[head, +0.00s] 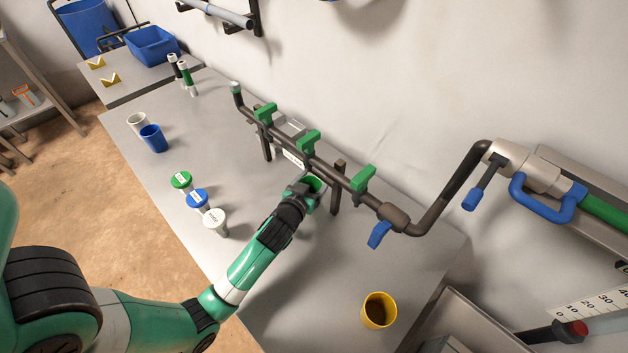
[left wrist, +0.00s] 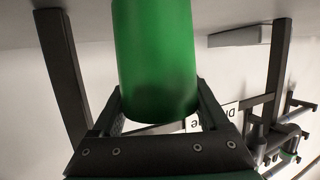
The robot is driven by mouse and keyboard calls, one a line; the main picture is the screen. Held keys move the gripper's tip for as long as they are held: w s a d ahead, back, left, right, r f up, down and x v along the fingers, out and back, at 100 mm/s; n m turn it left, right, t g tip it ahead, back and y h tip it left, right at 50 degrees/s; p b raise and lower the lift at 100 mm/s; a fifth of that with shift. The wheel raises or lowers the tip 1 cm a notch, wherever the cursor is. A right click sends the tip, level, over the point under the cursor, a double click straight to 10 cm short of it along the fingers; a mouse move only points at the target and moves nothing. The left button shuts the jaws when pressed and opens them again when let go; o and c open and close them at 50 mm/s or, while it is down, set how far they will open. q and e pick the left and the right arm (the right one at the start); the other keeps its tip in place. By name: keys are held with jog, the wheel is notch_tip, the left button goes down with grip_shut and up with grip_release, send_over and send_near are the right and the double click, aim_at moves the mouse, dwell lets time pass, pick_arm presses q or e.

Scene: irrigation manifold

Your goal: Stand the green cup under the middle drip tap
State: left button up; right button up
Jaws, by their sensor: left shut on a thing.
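The green cup (head: 314,184) shows partly in the head view, at the manifold pipe just below and slightly right of the middle green drip tap (head: 308,142). My left gripper (head: 305,192) is shut on the cup and hides much of it. In the left wrist view the green cup (left wrist: 155,60) fills the upper middle, between the two fingers of my left gripper (left wrist: 160,115). I cannot tell whether its base touches the table or whether it is exactly beneath the tap. The right gripper is not seen.
Green taps stand left (head: 265,113) and right (head: 363,178) of the middle one; a dark post (head: 338,190) is close to the cup. Green (head: 181,180), blue (head: 198,198) and white (head: 214,221) labelled items stand near the front edge. A yellow cup (head: 378,311) stands nearer.

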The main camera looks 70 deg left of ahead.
pick_arm(q)
jog(key=o, duration=1.2)
jog(key=shift+f, duration=0.1)
jog(key=shift+s+r, duration=0.1)
jog(key=shift+r, duration=0.2)
jog(key=p+v, duration=0.2)
jog(key=v, duration=1)
jog(key=shift+p, duration=0.35)
